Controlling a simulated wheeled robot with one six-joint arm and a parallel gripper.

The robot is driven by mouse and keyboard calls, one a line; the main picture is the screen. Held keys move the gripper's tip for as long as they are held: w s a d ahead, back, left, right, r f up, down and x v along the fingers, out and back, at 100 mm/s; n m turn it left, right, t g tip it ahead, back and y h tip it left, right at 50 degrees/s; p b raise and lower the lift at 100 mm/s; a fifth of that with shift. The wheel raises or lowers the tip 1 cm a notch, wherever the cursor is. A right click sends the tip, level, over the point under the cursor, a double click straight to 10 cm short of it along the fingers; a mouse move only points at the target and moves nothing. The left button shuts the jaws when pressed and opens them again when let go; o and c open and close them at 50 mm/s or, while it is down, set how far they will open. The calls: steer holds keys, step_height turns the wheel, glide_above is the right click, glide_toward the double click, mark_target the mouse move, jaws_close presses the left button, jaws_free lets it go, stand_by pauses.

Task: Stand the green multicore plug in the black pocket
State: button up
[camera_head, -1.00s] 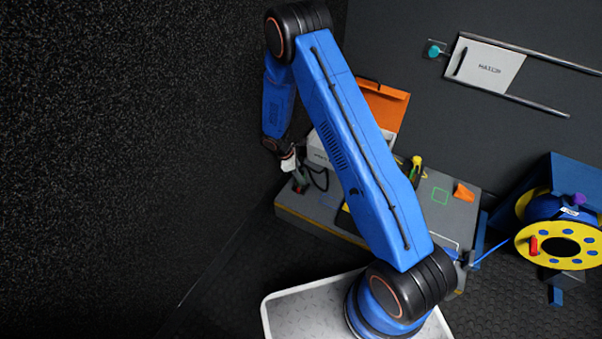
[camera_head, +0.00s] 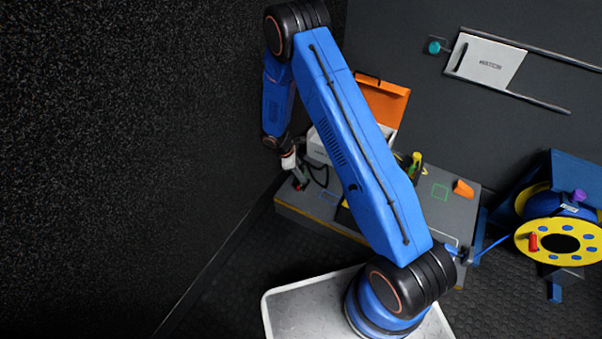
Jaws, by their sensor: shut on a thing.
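My gripper (camera_head: 289,161) is at the left end of the grey bench, pointing down. It is shut on a small dark thing (camera_head: 299,178) that looks like the green multicore plug, close above or at the bench top. A black cable loops just right of it. A bit of red shows at its lower end. I cannot tell whether it touches the bench. I cannot make out the black pocket for certain; my arm hides the middle of the bench.
A yellow cable reel (camera_head: 527,241) stands right. A dark wall rises left.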

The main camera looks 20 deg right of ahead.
steer(key=shift+f, duration=0.2)
steer(key=o, duration=1)
steer(key=shift+r, duration=5.15)
steer(key=s+d+r+m+t+y, duration=0.1)
steer(key=s+d+r+m, duration=0.2)
steer(key=r, duration=0.7)
steer(key=s+d+r+m, duration=0.15)
steer(key=s+r, duration=0.35)
steer(key=r, duration=0.6)
steer(key=s+d+r+m+t+y, duration=0.1)
steer(key=s+r+m, duration=0.25)
steer(key=r, duration=0.65)
steer(key=s+r+m+t, duration=0.1)
steer(key=s+r, duration=0.3)
steer(key=s, duration=0.5)
steer(key=s+d+r+m+t+y, duration=0.1)
steer(key=s+r+m, duration=0.2)
steer(key=s, duration=0.6)
steer(key=s+r+m+t+y, duration=0.1)
steer(key=s+r+m+t, duration=0.1)
steer(key=s+r, duration=0.3)
steer(key=shift+s+d+r+m, duration=0.1)
steer(key=shift+s+r+m, duration=0.05)
steer(key=shift+s, duration=0.6)
steer(key=shift+s+d+r+m, duration=0.1)
steer(key=shift+s+m, duration=0.1)
steer(key=shift+s, duration=0.55)
steer(key=shift+s+d+r+m, duration=0.1)
steer(key=shift+s+r+m, duration=0.05)
steer(key=shift+s, duration=0.6)
